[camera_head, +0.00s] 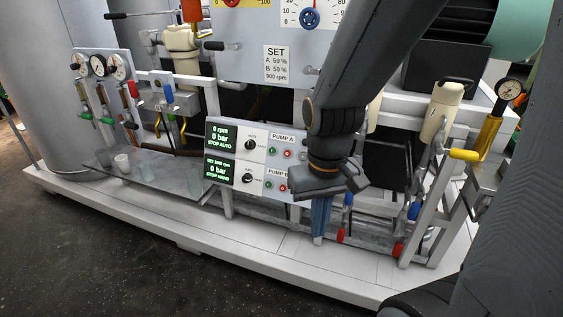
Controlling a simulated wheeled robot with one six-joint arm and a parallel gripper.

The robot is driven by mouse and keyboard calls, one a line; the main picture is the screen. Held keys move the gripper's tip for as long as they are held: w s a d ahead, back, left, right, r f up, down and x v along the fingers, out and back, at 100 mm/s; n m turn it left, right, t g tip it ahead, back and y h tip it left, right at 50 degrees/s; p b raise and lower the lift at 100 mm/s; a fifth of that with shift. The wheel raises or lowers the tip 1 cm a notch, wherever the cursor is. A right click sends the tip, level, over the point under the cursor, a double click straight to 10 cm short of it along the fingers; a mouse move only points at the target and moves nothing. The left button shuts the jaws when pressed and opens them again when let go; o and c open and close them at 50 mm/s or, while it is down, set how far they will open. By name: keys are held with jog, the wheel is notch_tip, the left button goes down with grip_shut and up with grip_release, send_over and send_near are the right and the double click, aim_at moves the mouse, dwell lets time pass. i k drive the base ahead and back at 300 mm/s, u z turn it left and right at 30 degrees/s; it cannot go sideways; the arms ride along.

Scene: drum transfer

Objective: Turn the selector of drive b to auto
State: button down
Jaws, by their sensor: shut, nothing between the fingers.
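The control panel (238,158) stands at the middle of the skid, with two rows. The lower row has a black selector knob (247,178) beside a green display (219,172) reading STOP HAND and 0 bar. Its label starts with PUMP; the letter after it is partly covered by my arm. The upper row, PUMP A, has its own selector knob (251,145) and a display (221,137) reading STOP AUTO. My gripper (320,233) hangs to the right of the panel, pointing down, its blue fingers shut and empty. It is apart from both knobs.
A clear shelf with small cups (122,162) is left of the panel. Gauges (99,65) and valves stand further left. A yellow-handled lever (465,155) and a pale cylinder (440,112) are at right. The floor in front is clear.

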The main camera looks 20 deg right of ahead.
aim_at(247, 178)
jog(key=u, duration=1.35)
jog(key=i, duration=0.55)
jog(key=z, duration=1.35)
